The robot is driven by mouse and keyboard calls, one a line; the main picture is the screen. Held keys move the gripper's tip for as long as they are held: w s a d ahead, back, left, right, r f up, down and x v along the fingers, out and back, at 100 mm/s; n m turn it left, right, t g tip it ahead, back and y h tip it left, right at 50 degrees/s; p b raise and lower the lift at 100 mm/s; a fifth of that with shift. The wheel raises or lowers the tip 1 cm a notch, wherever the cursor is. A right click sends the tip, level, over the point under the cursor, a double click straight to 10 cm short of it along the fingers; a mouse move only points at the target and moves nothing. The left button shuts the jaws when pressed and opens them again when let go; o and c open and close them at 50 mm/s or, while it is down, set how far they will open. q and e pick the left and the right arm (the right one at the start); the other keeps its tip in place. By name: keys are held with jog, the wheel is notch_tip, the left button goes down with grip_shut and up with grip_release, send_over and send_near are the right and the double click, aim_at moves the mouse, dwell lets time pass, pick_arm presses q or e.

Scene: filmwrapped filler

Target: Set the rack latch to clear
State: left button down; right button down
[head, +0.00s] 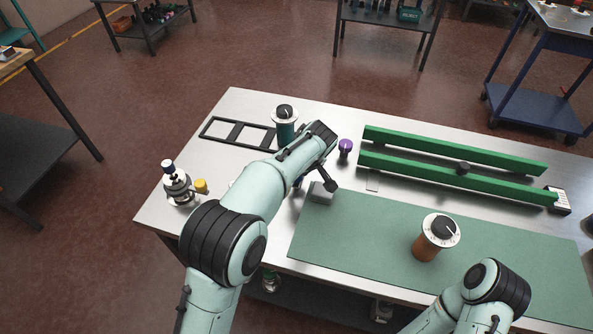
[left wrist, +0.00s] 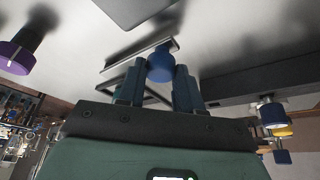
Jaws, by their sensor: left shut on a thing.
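In the left wrist view a round blue knob (left wrist: 160,66) sits between the fingers of my left gripper (left wrist: 159,78), which is shut on it. A pale flat bar (left wrist: 140,54) runs just behind the knob. In the head view my left forearm hides most of this spot; a small blue part shows at its edge beside a grey block (head: 321,194). I cannot read the latch's marking or tell its setting. My right arm enters at the lower right of the head view; its gripper is out of view.
Purple-topped knob (head: 345,147), teal dial post (head: 285,122) and black frame (head: 212,127) stand beyond the arm. Green rails (head: 410,176) lie at right back. An orange dial post (head: 427,250) stands on the green mat (head: 340,240). Metal fitting (head: 177,187) is at left.

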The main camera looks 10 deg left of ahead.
pick_arm(q)
jog(key=shift+d, duration=0.1)
jog(key=c, duration=0.8)
grip_release()
jog(key=shift+o, duration=0.2)
jog(key=v, duration=1.3)
jog(key=shift+r+p, duration=0.2)
jog(key=shift+p, duration=0.2)
jog(key=shift+s, duration=0.1)
